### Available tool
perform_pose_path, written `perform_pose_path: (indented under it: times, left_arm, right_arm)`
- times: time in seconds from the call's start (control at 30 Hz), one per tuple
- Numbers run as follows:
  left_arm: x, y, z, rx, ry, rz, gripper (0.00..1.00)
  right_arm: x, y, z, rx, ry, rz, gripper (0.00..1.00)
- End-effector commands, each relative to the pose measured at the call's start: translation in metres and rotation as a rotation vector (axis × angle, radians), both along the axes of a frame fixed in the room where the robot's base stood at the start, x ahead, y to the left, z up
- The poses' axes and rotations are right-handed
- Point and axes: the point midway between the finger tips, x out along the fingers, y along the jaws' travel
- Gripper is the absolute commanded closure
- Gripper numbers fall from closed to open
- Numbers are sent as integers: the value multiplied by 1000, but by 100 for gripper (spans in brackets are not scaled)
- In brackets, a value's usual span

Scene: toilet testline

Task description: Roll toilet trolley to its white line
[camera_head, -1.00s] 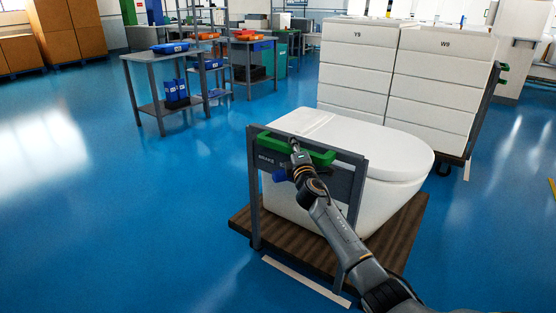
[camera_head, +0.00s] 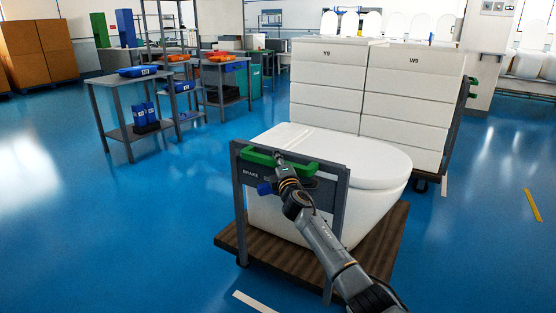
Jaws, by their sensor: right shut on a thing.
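The toilet trolley has a brown wooden deck (camera_head: 385,237) and a grey frame with a green handle (camera_head: 300,165) and a "BRAKE" label. A white toilet (camera_head: 365,195) sits on the deck. My right gripper (camera_head: 278,155) is shut on the green handle; my arm hides part of the frame. A white line (camera_head: 255,301) lies on the blue floor just in front of the trolley's near left side, apart from the deck edge. My left gripper is not in view.
Stacks of white boxes marked Y9 (camera_head: 327,80) and W9 (camera_head: 413,95) stand on another trolley close behind the toilet. A grey workbench (camera_head: 125,110) with blue bins stands at the left back. Open blue floor lies to the left and right.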

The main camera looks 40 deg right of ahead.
Motion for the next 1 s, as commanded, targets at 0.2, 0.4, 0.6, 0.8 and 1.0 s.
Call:
perform_pose_path:
  times: [0.2, 0.4, 0.6, 0.8, 1.0]
  left_arm:
    - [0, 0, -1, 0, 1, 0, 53]
    - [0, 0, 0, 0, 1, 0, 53]
    - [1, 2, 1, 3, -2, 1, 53]
    - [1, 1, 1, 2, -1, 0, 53]
    - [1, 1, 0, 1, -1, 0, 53]
  right_arm:
    - [0, 3, -10, 2, 14, 4, 60]
    - [0, 2, -6, 1, 8, 4, 53]
    - [-2, 2, -4, 0, 5, 3, 53]
    - [-18, 9, -7, -4, 6, 4, 53]
    - [-52, 25, -13, -1, 8, 5, 53]
